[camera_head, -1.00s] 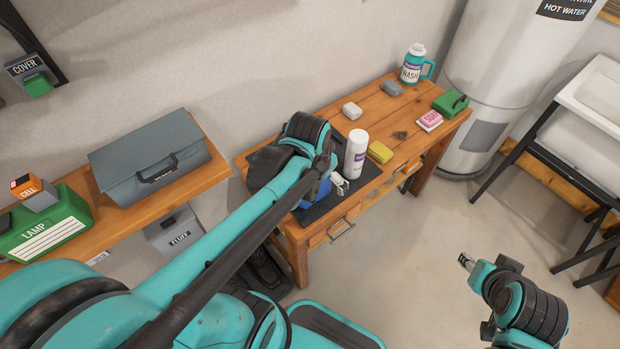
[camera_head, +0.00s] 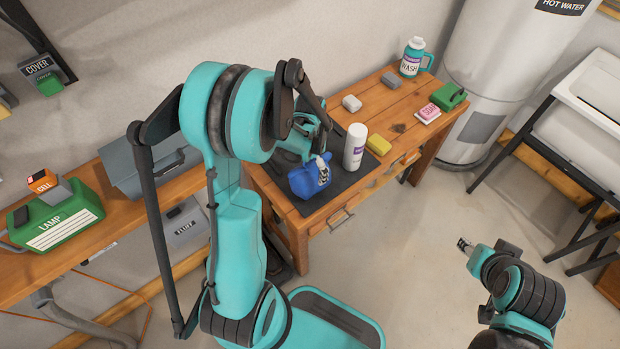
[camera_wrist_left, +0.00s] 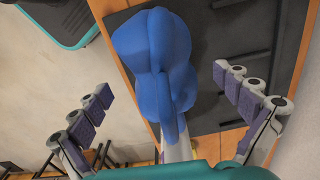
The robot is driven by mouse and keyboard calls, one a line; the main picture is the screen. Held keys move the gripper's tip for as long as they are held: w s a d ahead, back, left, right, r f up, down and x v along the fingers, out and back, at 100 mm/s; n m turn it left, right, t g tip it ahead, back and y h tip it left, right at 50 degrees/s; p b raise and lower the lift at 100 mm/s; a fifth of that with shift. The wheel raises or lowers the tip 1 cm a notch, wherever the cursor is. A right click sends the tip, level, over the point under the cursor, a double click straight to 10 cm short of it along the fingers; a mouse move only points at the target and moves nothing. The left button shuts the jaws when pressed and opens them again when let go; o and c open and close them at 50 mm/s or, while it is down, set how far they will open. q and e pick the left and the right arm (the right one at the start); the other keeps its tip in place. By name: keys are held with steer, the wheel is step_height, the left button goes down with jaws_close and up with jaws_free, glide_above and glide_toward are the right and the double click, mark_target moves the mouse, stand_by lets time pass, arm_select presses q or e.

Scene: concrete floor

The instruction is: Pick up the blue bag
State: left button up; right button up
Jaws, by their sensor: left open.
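The blue bag (camera_head: 303,183) stands on a dark mat (camera_head: 345,183) at the near left end of the wooden workbench. In the left wrist view the bag (camera_wrist_left: 152,50) lies between the spread fingers of my left gripper (camera_wrist_left: 163,82), with a gap on both sides. In the head view my left gripper (camera_head: 322,158) is at the bag's upper back side, partly hidden by my arm. It is open and holds nothing. My right gripper (camera_head: 464,245) hangs over the floor at the right, away from the bench; its jaws are too small to read.
A white spray can (camera_head: 354,147) stands on the mat close right of the bag. A yellow sponge (camera_head: 379,145), pink soap (camera_head: 428,113) and a wash bottle (camera_head: 412,57) are farther along the bench. A green lamp box (camera_head: 60,220) sits on the left shelf.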

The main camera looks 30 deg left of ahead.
arm_select(q)
step_height(320, 180, down, 4)
steer(key=shift+r+b, duration=0.2)
steer(key=shift+b, duration=0.4)
steer(key=shift+r, duration=0.1)
steer(key=c, duration=1.4)
steer(key=shift+r, duration=0.1)
